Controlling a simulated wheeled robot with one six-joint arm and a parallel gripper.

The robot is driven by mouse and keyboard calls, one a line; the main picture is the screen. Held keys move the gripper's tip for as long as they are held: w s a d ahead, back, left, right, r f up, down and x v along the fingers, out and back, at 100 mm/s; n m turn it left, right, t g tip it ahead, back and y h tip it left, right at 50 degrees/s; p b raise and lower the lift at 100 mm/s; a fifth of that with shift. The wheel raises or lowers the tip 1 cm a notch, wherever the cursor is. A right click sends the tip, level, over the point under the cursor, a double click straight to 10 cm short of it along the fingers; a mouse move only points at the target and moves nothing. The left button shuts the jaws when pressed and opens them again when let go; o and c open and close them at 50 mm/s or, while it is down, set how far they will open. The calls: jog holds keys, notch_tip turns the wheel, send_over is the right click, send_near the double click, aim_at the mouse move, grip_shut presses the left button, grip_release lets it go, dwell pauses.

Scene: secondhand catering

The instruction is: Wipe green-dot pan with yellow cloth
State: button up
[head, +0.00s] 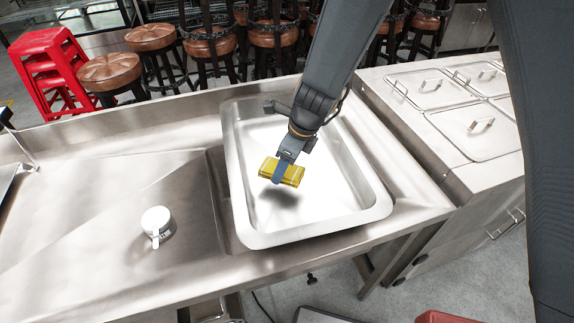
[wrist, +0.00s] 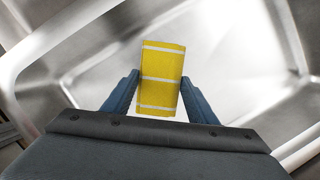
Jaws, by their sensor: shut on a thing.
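A yellow folded cloth (head: 288,172) is held in my gripper (head: 284,168) above the inside of a large rectangular steel pan (head: 258,237). A dark shadow lies on the pan floor below the cloth, and the cloth looks apart from the floor. In the wrist view, the cloth (wrist: 162,80) with pale stripes stands between the two blue fingers of my gripper (wrist: 161,95). The pan's wall and rim (wrist: 30,62) show around it. No green dot is visible on the pan in either view.
A small white round object with a handle (head: 156,222) sits on the steel counter (head: 80,240) left of the pan. Lidded steel containers (head: 475,128) stand to the right. Brown stools (head: 110,72) and red stacked stools (head: 48,65) are behind the counter.

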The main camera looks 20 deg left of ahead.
jog(key=shift+r, duration=1.85)
